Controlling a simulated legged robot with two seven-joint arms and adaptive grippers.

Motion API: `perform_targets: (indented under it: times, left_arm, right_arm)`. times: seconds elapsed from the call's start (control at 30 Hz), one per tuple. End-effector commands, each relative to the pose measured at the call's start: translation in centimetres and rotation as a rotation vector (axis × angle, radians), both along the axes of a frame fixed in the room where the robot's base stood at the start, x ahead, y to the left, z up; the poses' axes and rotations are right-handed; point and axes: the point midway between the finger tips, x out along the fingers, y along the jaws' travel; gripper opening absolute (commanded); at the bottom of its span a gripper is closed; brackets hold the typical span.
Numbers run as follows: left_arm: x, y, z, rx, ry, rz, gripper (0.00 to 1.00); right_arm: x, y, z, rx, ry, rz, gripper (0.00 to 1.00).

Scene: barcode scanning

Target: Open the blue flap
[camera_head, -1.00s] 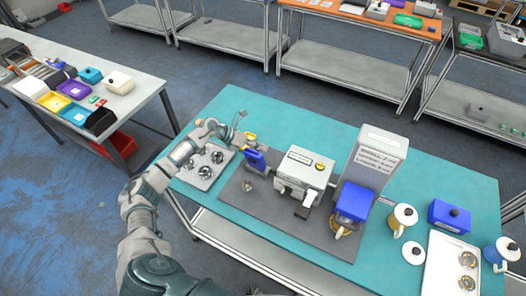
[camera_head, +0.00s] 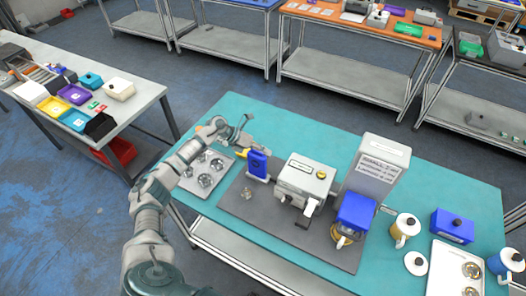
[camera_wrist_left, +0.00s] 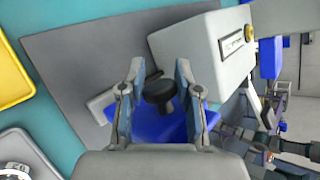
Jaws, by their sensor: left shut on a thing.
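The blue flap (camera_head: 258,164) stands near the left end of the dark mat, left of a grey-white machine (camera_head: 307,178). My left gripper (camera_head: 247,136) is just behind and above it at its left. In the left wrist view, the gripper's two fingers (camera_wrist_left: 157,88) are closed around a black knob (camera_wrist_left: 158,90) on the blue flap (camera_wrist_left: 160,126). Part of the flap is hidden behind the fingers and the gripper body. My right gripper is not in view.
A metal tray (camera_head: 205,184) with round parts lies left of the mat. The teal table's back left is mostly clear.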

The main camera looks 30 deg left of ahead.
Motion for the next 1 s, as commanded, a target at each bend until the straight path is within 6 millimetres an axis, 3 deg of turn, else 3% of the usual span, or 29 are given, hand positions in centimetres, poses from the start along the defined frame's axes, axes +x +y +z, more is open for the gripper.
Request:
perform_targets:
  times: [0.03, 0.07, 0.17, 0.57, 1.0]
  left_arm:
    - [-0.3, 0.1, -1.1, 0.011, 0.014, -0.001, 0.00]
    - [-0.3, 0.1, -1.1, 0.011, 0.014, -0.001, 0.35]
    - [-0.3, 0.1, -1.1, 0.011, 0.014, -0.002, 0.57]
    - [-0.5, 0.8, 0.2, 0.006, 0.005, 0.001, 0.57]
    - [-3.1, 7.4, 5.4, 0.005, 0.011, 0.000, 0.57]
  right_arm:
    - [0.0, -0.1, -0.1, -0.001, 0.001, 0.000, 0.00]
    - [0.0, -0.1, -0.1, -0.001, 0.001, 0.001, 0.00]
    - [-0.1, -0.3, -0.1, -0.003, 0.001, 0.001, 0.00]
    - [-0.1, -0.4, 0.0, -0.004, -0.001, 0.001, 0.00]
    - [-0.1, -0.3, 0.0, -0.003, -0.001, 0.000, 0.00]
